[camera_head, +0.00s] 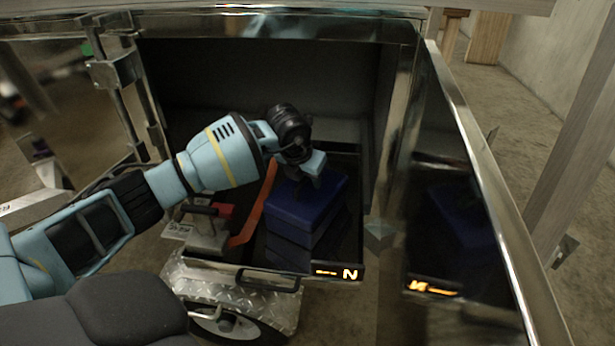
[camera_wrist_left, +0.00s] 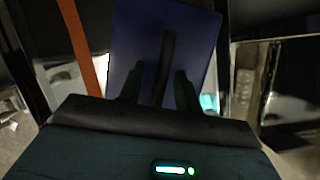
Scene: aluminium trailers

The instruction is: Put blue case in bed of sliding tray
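The blue case (camera_head: 308,208) sits on the black sliding tray (camera_head: 345,250), which is pulled partly out of the trailer compartment. My left gripper (camera_head: 308,180) is directly above the case's lid, pointing down. In the left wrist view, the case (camera_wrist_left: 205,50) shows a dark handle (camera_wrist_left: 166,60) on its top. The two fingers of the left gripper (camera_wrist_left: 158,88) stand apart on either side of the handle, with gaps beside it. The exact height of the fingertips over the lid is hard to tell. My right gripper is not in view.
An orange-red divider (camera_head: 258,205) runs along the left of the case. Left of it are a grey item with a handle (camera_head: 207,228) and a red item (camera_head: 224,211). An open shiny door (camera_head: 450,190) stands at the right and reflects the tray.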

